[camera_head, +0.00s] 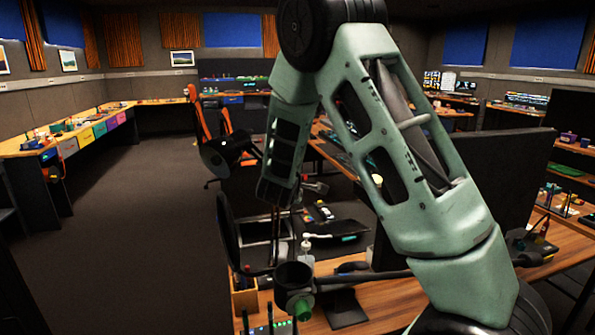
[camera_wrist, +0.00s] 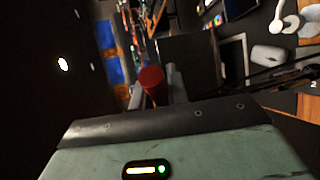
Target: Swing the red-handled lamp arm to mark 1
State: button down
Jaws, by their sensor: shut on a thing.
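My gripper (camera_wrist: 156,85) is shut on a red handle (camera_wrist: 152,79), which shows as a short red cylinder between the fingers in the wrist view. In the head view my gripper (camera_head: 277,212) points down above the workbench; the red handle cannot be made out there. I cannot clearly tell the rest of its lamp arm. A dark jointed arm with a grey cup-shaped head (camera_head: 294,278) and a green knob (camera_head: 302,308) stands below my gripper. A label reading 2 (camera_wrist: 313,85) shows at the right edge of the wrist view. I cannot make out mark 1.
A white pump bottle (camera_head: 306,247) stands near the grey head. Open floor (camera_head: 130,215) lies to the left.

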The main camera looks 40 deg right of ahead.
dwell(0.3)
jog(key=c, duration=1.4)
grip_release()
jog(key=shift+o, duration=0.2)
jog(key=v, duration=1.2)
jog(key=shift+b, duration=0.4)
